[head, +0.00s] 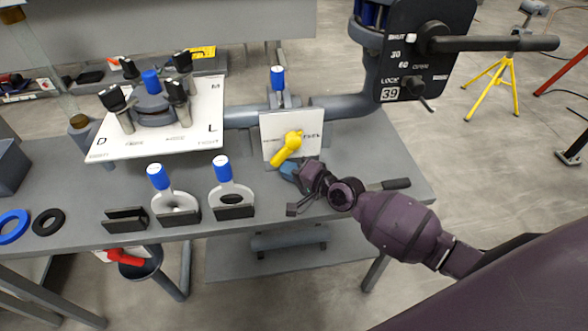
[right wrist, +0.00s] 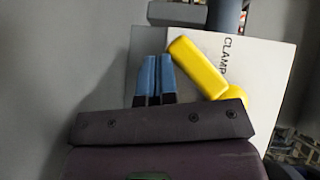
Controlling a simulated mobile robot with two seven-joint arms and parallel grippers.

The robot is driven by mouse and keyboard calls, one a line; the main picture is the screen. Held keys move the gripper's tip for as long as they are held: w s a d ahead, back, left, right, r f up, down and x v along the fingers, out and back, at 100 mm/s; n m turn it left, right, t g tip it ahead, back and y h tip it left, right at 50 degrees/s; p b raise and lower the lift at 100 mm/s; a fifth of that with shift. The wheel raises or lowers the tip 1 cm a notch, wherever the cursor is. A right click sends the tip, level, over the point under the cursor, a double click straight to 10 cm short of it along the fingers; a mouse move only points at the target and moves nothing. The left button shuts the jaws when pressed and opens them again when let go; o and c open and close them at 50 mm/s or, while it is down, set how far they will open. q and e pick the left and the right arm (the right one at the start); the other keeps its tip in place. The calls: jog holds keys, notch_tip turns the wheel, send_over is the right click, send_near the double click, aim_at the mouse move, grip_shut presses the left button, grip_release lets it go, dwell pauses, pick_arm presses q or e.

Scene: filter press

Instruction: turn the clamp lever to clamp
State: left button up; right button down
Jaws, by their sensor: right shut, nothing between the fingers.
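The yellow clamp lever (head: 287,149) is mounted on a white plate (head: 313,126) on the front of the bench. In the head view its handle slants down and left from the pivot. In the right wrist view the lever (right wrist: 200,67) lies just right of my fingers, and the word CLAMP shows on the plate (right wrist: 262,70). My right gripper (head: 287,168) is just below the handle's free end; its two blue fingers (right wrist: 155,75) are together and empty. I cannot tell whether they touch the lever. My left gripper is out of view.
A dark valve panel (head: 425,65) with a long black handle (head: 490,43) stands at upper right. A white board (head: 205,125) with several knobs lies left. Two blue-topped ring parts (head: 232,192) stand near the bench's front edge. A black bar (head: 396,184) lies right of my gripper.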

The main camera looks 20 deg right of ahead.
jog(key=shift+a, duration=0.2)
dwell(0.6)
jog(key=v, duration=1)
jog(key=shift+s+d+r, duration=0.15)
jog(key=shift+s, duration=0.2)
jog(key=shift+s+a, duration=0.25)
jog(key=shift+a, duration=0.05)
jog(key=s+a+f+n+g+h, duration=0.1)
jog(key=s+f+n+g+h, duration=0.15)
jog(key=s+n, duration=0.4)
jog(key=s+a+f+n+g+h, duration=0.1)
jog(key=s+n+g+h, duration=0.2)
jog(key=s, duration=0.6)
jog(key=s+d+r+g+h, duration=0.1)
jog(key=s+d+g+h, duration=0.35)
jog(key=s, duration=0.45)
jog(key=w+f+n+t+y, duration=0.1)
jog(key=w+f+t, duration=0.6)
jog(key=f, duration=0.3)
jog(key=shift+d+t+y, duration=0.3)
jog(key=shift+d, duration=0.05)
